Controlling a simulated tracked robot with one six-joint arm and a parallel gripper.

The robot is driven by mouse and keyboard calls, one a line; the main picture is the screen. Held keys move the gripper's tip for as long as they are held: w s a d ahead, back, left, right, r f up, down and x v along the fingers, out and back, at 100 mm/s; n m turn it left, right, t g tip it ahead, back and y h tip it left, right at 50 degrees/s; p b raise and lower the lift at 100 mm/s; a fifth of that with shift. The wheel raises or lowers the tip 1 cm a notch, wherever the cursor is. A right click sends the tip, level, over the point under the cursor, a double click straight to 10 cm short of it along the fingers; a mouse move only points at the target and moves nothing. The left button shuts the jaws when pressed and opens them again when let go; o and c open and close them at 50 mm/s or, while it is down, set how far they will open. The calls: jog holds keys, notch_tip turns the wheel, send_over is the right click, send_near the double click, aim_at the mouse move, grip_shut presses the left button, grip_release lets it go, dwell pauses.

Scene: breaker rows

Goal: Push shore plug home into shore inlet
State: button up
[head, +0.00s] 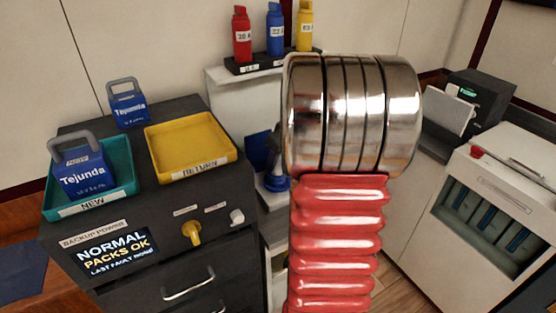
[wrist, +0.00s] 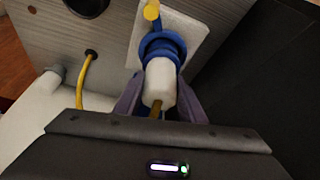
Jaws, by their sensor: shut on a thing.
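In the wrist view, my gripper (wrist: 159,75) is shut on the shore plug (wrist: 159,84), with a grey-purple finger on each side of its white body. A short yellow cord shows at the plug's near end. The plug's far end meets blue rings, which I take to be the shore inlet (wrist: 162,46), on a white plate (wrist: 193,33). The plug lines up with the rings, but how deep it sits is hidden. In the head view my arm's red bellows and metal joint block the middle, and the gripper, plug and inlet cannot be made out clearly.
In the wrist view, a yellow cable (wrist: 86,75) leaves a hole in the grey panel (wrist: 110,25) left of the plate. In the head view, a dark cabinet (head: 140,215) with a yellow tray (head: 190,148) stands left, and a white cabinet (head: 490,220) stands right.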

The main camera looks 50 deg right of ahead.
jog(key=shift+f, duration=0.9)
jog(key=o, duration=1.5)
jog(key=shift+c, duration=0.2)
jog(key=shift+f, duration=0.1)
jog(key=v, duration=1.3)
jog(key=shift+r, duration=0.4)
jog(key=shift+s, duration=0.2)
